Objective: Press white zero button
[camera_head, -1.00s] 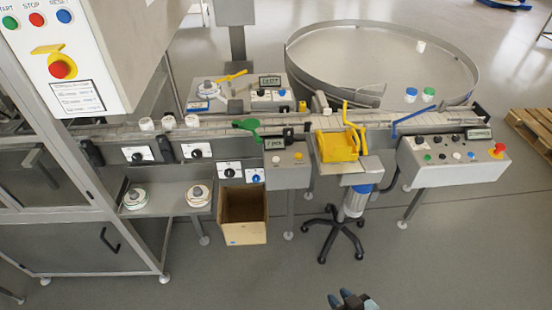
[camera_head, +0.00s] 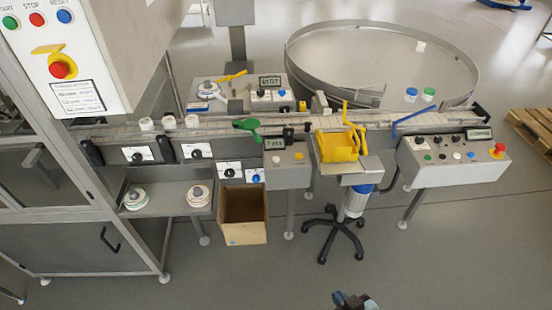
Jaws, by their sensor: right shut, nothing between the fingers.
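Small white buttons show in several places, and their labels are too small to read, so I cannot tell which is the zero button. One white button (camera_head: 276,159) is on the grey box under a small display (camera_head: 275,143), left of a yellow button (camera_head: 298,156). Another white button (camera_head: 457,155) is on the right control panel (camera_head: 425,172). The rear scale-like unit (camera_head: 270,81) with a display also has small buttons. My right gripper (camera_head: 351,299) shows only its dark tips at the bottom edge, shut and empty, far from all buttons. My left gripper is out of view.
A conveyor (camera_head: 300,124) runs across the middle, with a yellow bin (camera_head: 338,147) and a green funnel-like part (camera_head: 247,126). An open cardboard box (camera_head: 245,233) and a wheeled stool-like base (camera_head: 333,238) stand on the floor. The front floor is clear.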

